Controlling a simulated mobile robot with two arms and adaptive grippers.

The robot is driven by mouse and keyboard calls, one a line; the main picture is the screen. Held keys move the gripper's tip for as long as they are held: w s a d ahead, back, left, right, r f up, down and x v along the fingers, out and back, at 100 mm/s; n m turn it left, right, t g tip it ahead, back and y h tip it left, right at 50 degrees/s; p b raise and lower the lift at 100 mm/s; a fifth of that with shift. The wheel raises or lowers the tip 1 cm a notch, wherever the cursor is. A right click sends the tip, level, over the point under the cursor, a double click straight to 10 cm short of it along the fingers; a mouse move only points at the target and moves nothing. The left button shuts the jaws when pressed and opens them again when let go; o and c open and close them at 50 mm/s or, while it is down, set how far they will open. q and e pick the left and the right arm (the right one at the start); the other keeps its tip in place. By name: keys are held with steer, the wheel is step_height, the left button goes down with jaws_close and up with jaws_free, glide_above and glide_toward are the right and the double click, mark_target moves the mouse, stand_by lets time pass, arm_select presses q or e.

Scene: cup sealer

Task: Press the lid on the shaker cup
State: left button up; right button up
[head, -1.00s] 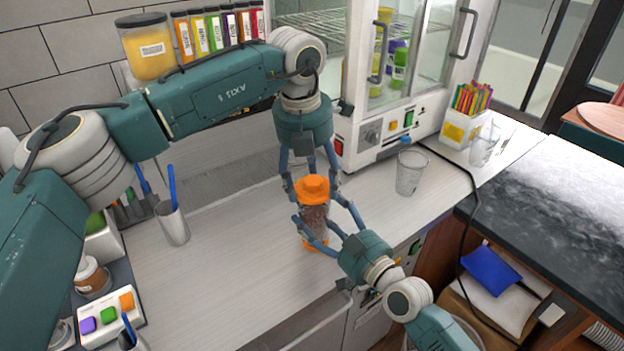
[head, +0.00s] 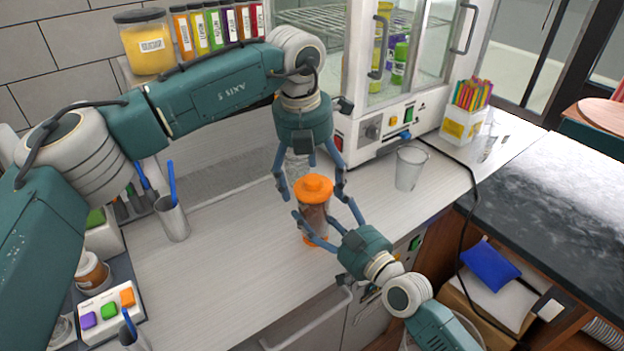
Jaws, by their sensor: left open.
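The shaker cup (head: 315,222) stands upright on the counter, clear-sided with brownish contents. Its orange lid (head: 313,188) sits on top and looks level; I cannot tell whether it is fully seated. My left gripper (head: 311,193) reaches down from above and behind, open, with its fingers apart on either side of the lid. My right gripper (head: 317,205) comes from the lower right, with its fingers around the cup's sides below the lid, and appears closed on it. The fingers hide part of the cup.
A clear cup (head: 410,168) stands to the right, near the white glass-doored cabinet (head: 385,135). A metal holder (head: 172,218) with a blue stick and a button box (head: 108,315) stand at left. A black cable (head: 474,200) hangs at right.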

steer(key=shift+f, duration=0.25)
arm_select(q)
step_height(320, 180, up, 12)
steer(key=s+a, duration=0.1)
steer(key=shift+s+f, duration=0.15)
steer(key=shift+f, duration=0.1)
arm_select(e)
steer(key=o, duration=1.5)
steer(key=shift+o, duration=1.3)
steer(key=shift+r, duration=0.1)
